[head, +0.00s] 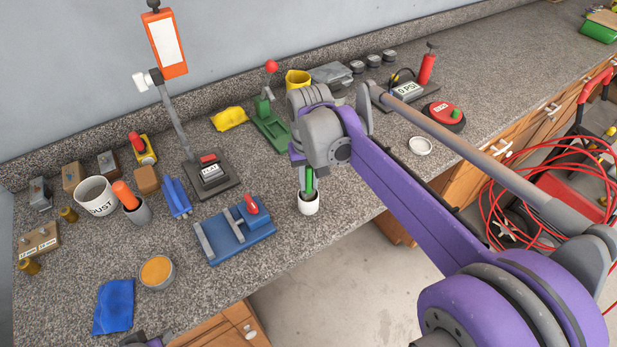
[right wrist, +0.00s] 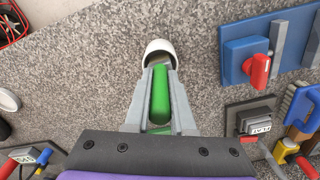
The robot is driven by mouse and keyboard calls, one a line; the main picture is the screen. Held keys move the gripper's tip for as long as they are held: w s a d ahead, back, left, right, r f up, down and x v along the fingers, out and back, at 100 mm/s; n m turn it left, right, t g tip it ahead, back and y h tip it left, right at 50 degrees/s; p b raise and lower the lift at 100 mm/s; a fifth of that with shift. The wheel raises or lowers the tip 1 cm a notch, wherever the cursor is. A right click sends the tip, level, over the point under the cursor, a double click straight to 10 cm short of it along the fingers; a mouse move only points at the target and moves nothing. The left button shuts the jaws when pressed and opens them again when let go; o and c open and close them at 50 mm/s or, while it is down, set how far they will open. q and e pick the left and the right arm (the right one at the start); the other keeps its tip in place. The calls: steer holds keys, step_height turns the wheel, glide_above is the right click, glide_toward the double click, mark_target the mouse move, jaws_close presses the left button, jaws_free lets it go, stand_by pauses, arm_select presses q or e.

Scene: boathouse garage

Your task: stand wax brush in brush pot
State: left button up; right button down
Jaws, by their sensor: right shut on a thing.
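The wax brush has a green handle (head: 309,181) that points down, close to upright. My right gripper (head: 306,186) is shut on it; in the right wrist view the fingers (right wrist: 160,78) hold both sides of the green handle (right wrist: 160,100). The white brush pot (head: 309,205) stands on the counter directly below; it also shows in the right wrist view (right wrist: 160,46). The brush's lower end is at the pot's mouth, and how deep it sits is hidden. Part of my left gripper (head: 146,341) shows at the bottom edge; its fingers are not clear.
A blue clamp-like fixture (head: 236,231) with a red knob lies left of the pot. A white lid (head: 420,146) lies to the right. The counter's front edge is close to the pot.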

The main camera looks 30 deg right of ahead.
steer(key=c, duration=0.7)
jaws_free()
step_height(320, 180, up, 11)
steer(key=shift+s+f+p, duration=0.1)
steer(key=shift+s+p, duration=0.05)
steer(key=shift+p, duration=0.2)
steer(key=shift+f, duration=0.1)
stand_by(0.5)
